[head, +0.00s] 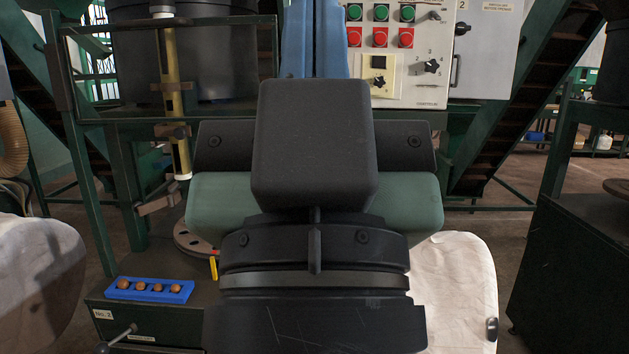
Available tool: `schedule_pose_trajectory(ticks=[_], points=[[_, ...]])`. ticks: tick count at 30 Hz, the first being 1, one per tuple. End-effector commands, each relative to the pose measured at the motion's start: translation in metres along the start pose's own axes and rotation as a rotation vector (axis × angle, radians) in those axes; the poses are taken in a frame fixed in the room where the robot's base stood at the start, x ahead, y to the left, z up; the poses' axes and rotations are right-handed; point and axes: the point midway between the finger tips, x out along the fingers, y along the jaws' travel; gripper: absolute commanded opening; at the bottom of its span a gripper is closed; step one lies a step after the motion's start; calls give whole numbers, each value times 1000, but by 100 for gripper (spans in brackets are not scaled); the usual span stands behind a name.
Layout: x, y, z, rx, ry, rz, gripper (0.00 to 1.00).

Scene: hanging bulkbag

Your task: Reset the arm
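My own arm (315,150) fills the middle of the head view, with large black links and a rounded block seen from close up.
A control panel (405,87) with green and red buttons stands behind. A blue tray (124,294) with several small brown round things lies at lower left. Pale bags bulge at left (35,275) and right (460,290). Green frames stand around; open floor shows at right.

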Motion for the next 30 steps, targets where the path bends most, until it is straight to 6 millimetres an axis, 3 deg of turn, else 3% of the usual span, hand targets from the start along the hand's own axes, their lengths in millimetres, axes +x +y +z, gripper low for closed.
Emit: schedule_pose_trajectory(ticks=[1, 18, 24, 30], points=[[24, 0, -23, 0, 0, 0, 0], [145, 0, -137, -1, -1, -1, 0], [161, 0, -151, 0, -1, -1, 0], [162, 0, -152, 0, -1, -1, 0]])
